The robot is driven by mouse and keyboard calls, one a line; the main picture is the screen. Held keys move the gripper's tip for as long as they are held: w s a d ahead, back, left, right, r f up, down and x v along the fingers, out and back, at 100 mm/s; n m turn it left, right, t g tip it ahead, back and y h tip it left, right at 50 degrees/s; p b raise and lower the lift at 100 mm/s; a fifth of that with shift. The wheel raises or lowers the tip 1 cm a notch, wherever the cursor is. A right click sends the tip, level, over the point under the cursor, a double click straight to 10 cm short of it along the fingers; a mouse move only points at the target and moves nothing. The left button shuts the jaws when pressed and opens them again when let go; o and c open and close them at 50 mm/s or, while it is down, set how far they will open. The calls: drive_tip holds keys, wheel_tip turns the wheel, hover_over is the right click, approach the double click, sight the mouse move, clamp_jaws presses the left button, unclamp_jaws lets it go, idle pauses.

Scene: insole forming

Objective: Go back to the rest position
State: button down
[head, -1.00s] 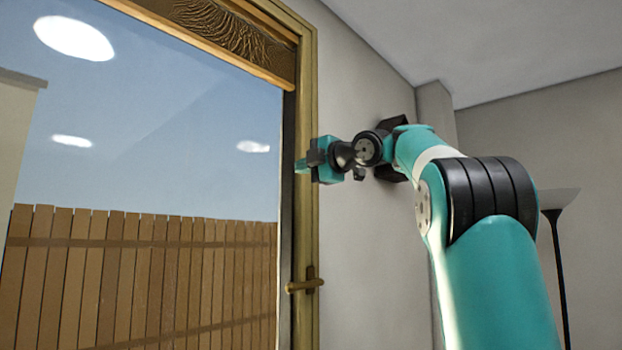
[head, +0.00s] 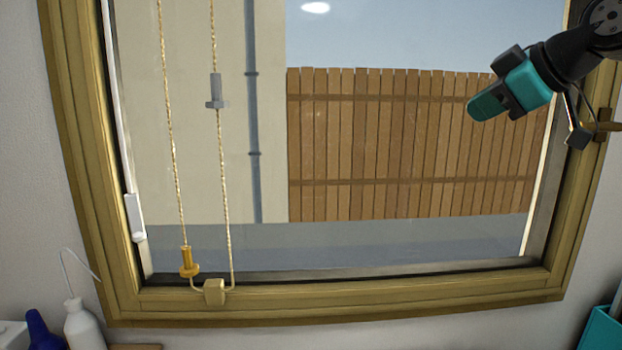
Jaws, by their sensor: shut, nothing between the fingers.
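My gripper (head: 486,107) is at the upper right of the head view, in front of the window. It is shut and empty, its teal fingers together and pointing down and to the left. My dark wrist runs from it to the upper right corner. The rest of my arm is out of view. No other object named by the task is in view.
A wooden window frame (head: 350,302) fills most of the view. Two cords with a grey toggle (head: 216,92) and a yellow toggle (head: 187,262) hang at its left. A white bottle (head: 82,327) and a blue bottle (head: 42,330) stand at lower left.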

drive_tip(key=s+a+f+m+g, duration=0.2)
drive_tip(key=s+a+f+g, duration=0.2)
drive_tip(key=s+a+f, duration=0.45)
drive_tip(key=s+a+f+m+g, duration=0.1)
drive_tip(key=s+a+f+g, duration=0.1)
drive_tip(key=s+f, duration=0.6)
drive_tip(key=s+a+f+m+g+b, duration=0.1)
drive_tip(key=s+a+f+g, duration=0.2)
drive_tip(key=s+f, duration=0.6)
drive_tip(key=shift+s+a+f+g+h+b, duration=0.25)
drive_tip(key=shift+f+g+h, duration=0.2)
drive_tip(key=shift+g, duration=0.25)
drive_tip(key=shift+w, duration=0.1)
